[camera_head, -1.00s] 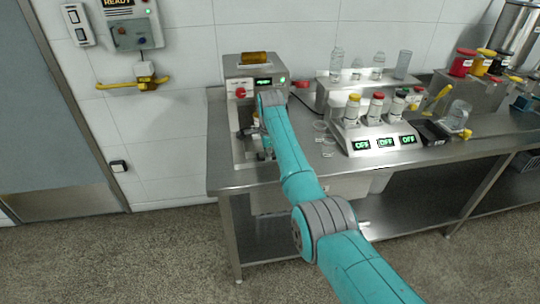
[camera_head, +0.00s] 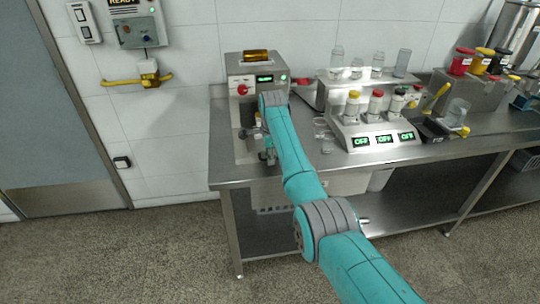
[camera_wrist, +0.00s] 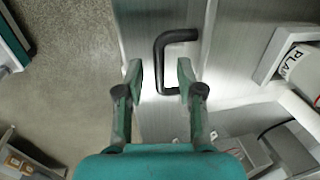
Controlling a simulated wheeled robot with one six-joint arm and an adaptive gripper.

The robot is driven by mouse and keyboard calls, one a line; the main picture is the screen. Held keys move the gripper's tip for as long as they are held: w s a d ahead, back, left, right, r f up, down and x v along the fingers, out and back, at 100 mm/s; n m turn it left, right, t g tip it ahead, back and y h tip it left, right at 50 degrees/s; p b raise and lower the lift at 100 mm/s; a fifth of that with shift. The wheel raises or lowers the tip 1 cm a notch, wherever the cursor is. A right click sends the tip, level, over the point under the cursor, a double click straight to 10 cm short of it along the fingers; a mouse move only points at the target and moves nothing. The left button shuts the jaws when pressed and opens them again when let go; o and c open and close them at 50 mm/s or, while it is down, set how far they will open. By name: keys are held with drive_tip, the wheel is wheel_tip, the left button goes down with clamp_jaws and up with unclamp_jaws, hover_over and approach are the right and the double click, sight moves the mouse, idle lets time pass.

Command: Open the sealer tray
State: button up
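The sealer (camera_head: 258,70) is a grey box machine at the left end of the steel table, with an orange window on top, a red knob and a lit green display. In the wrist view a black C-shaped handle (camera_wrist: 159,58) stands on a brushed metal surface. My gripper (camera_wrist: 160,77) is open, its two fingers apart. The lower part of the handle shows in the gap between the fingertips; I see no grip on it. In the head view the gripper is mostly hidden behind my arm.
Right of the sealer are small clear cups (camera_head: 327,143) and a rack with capped bottles and "OFF" displays (camera_head: 385,139). A black scale-like tray (camera_head: 432,130) sits farther right. The floor (camera_head: 140,255) in front of the table is clear.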

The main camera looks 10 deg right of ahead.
wheel_tip(320, 180, up, 12)
drive_tip(key=s, duration=0.2)
idle(0.4)
drive_tip(key=shift+s+f, duration=0.1)
drive_tip(key=shift+f, duration=0.05)
